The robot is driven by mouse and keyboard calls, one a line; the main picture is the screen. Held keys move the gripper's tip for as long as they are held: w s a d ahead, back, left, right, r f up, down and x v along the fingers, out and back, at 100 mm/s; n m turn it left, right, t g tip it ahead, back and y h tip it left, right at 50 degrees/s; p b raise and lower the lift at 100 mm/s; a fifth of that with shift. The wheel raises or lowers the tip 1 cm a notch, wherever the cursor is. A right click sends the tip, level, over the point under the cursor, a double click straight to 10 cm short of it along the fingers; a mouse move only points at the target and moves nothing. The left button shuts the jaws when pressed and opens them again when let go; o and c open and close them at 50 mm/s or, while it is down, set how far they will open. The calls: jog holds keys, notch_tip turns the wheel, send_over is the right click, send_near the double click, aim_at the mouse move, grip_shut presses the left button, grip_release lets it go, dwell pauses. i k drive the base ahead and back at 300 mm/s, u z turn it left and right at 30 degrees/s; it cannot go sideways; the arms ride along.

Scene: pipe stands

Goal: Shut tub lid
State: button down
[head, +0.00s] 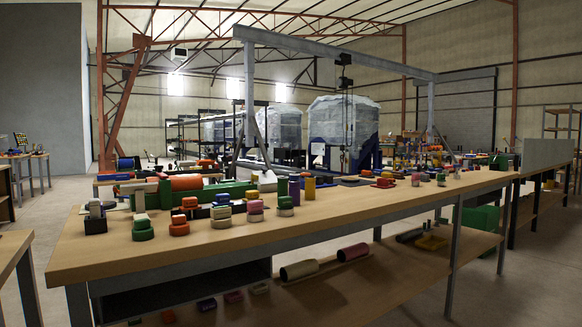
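Several small coloured tub-like pieces stand in a row along the near left part of the long wooden table (330,225). Among them are a green one (142,232), an orange one (179,227), a pink one (255,215) and a green one with a pale top (286,207). They are too small to tell which is the tub with the lid, or whether any lid is open. My gripper is not in view.
A dark box-like piece (95,222) stands at the table's left end. A lower shelf (345,290) holds pipes (299,270). The tabletop's front strip is clear.

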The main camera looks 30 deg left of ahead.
aim_at(267, 176)
jog(key=z, duration=0.25)
jog(key=i, duration=1.15)
jog(key=u, duration=0.6)
jog(key=i, duration=0.9)
jog(key=u, duration=0.85)
